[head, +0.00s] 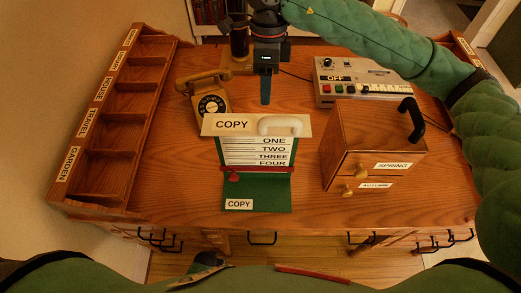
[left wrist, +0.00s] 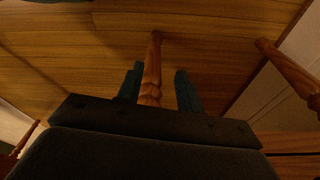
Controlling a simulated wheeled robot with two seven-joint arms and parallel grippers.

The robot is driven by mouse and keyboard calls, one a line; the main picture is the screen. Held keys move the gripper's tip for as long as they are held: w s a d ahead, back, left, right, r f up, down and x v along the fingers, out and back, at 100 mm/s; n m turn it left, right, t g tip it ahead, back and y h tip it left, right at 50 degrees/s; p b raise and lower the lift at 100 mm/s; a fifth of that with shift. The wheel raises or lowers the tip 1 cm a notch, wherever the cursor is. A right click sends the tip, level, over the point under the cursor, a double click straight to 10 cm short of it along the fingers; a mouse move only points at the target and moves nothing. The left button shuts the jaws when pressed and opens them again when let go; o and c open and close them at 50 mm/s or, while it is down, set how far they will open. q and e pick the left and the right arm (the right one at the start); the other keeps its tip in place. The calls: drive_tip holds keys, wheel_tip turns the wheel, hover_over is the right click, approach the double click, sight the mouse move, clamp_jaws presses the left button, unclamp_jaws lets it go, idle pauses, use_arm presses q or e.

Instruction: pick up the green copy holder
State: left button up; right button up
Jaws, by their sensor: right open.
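The green copy holder (head: 270,196) stands near the front middle of the desk. It has COPY labels, a sheet with lines ONE to FOUR, a red bar across it and a white handle (head: 280,126) at its top. My right gripper (head: 265,102) points down just beyond the handle in the head view, apart from it and empty. Its fingers show edge-on there. My left gripper (left wrist: 157,85) shows in the left wrist view with its two fingers apart and empty. A turned wooden leg shows between them, over the wooden floor.
A telephone (head: 207,100) stands behind and left of the holder. A wooden drawer box (head: 375,140) with a black handle stands close on its right. A switch console (head: 365,80) sits behind that box. A labelled pigeonhole rack (head: 110,125) lines the left side.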

sight(268, 117)
drive_tip(key=f+p, duration=0.1)
drive_tip(key=f, duration=0.1)
drive_tip(key=s+f+p, duration=0.1)
drive_tip(key=f+p, duration=0.1)
drive_tip(key=s+f+p, duration=0.1)
drive_tip(key=f, duration=0.1)
drive_tip(key=shift+s+d+p, duration=0.2)
drive_tip(key=shift+d+p, duration=0.05)
drive_tip(key=shift+p, duration=0.1)
drive_tip(key=shift+s+f, duration=0.2)
drive_tip(key=shift+f, duration=0.25)
use_arm(q)
drive_tip(key=s+a+f, duration=0.2)
drive_tip(key=s+f, duration=0.5)
drive_tip(key=s, duration=0.1)
drive_tip(key=shift+s+a+f, duration=0.15)
drive_tip(key=shift+s+a, duration=0.15)
drive_tip(key=shift+s, duration=0.1)
